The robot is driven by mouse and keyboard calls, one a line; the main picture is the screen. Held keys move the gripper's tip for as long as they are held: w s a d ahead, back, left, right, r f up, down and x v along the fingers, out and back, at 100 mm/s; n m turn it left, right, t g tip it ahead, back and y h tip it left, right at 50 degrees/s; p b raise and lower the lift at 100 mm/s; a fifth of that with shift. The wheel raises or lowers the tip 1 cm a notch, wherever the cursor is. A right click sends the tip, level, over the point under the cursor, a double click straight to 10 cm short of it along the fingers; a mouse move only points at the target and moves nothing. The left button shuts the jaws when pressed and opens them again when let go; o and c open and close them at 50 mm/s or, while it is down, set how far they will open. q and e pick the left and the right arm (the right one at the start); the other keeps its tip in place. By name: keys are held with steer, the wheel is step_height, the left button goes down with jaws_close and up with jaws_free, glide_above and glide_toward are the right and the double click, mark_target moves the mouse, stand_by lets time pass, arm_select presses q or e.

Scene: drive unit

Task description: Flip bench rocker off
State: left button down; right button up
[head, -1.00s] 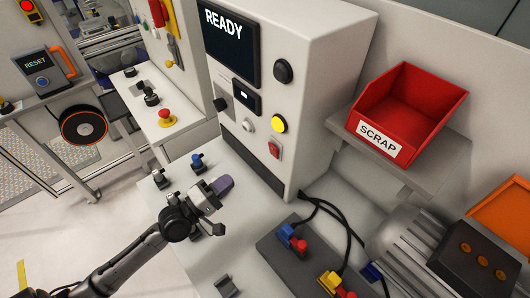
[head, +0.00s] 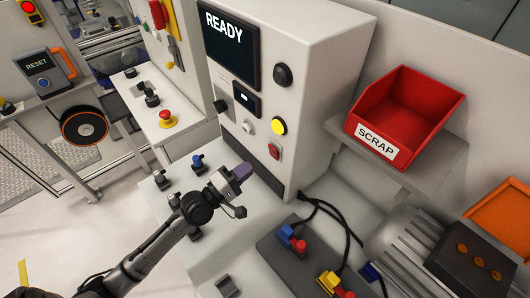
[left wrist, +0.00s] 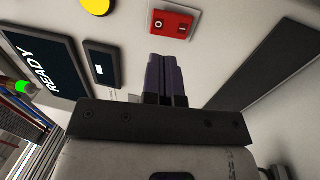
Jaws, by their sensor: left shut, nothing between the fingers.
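The bench rocker (head: 274,151) is a small red switch low on the front of the white test cabinet, below the yellow button. In the left wrist view the rocker (left wrist: 172,23) shows as a red plate marked O and I, just beyond the fingertips. Its tilt is too small to tell. My left gripper (head: 243,170) is shut and empty, its purple fingers pointing at the cabinet front, below and left of the rocker. In the left wrist view the closed fingers (left wrist: 167,75) stand side by side, apart from the rocker. My right gripper is not in view.
The yellow button (head: 278,127), a white button (head: 249,127) and a black knob (head: 283,75) are near the rocker on the cabinet. The READY screen (head: 229,45) is above. A red SCRAP bin (head: 407,115) sits right. Cables and coloured connectors (head: 292,238) lie on the bench.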

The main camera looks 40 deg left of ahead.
mark_target(271, 150)
arm_select(q)
steer(key=x, duration=0.7)
steer(key=shift+w+d+r+p, duration=0.1)
steer(key=shift+w+p, duration=0.15)
steer(key=shift+p, duration=0.1)
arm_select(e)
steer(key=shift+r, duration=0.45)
arm_select(q)
steer(key=shift+r, duration=0.1)
steer(key=r+p, duration=0.1)
steer(key=p, duration=0.3)
steer(key=shift+w+g+p, duration=0.2)
steer(key=shift+g+p, duration=0.15)
steer(key=shift+g, duration=0.05)
steer(key=shift+f+b, duration=0.4)
steer(key=shift+f, duration=0.15)
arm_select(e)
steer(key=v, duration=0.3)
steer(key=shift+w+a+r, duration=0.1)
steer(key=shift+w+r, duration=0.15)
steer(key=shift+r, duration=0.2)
arm_select(q)
steer(key=shift+s+r, duration=0.1)
steer(key=shift+r, duration=0.05)
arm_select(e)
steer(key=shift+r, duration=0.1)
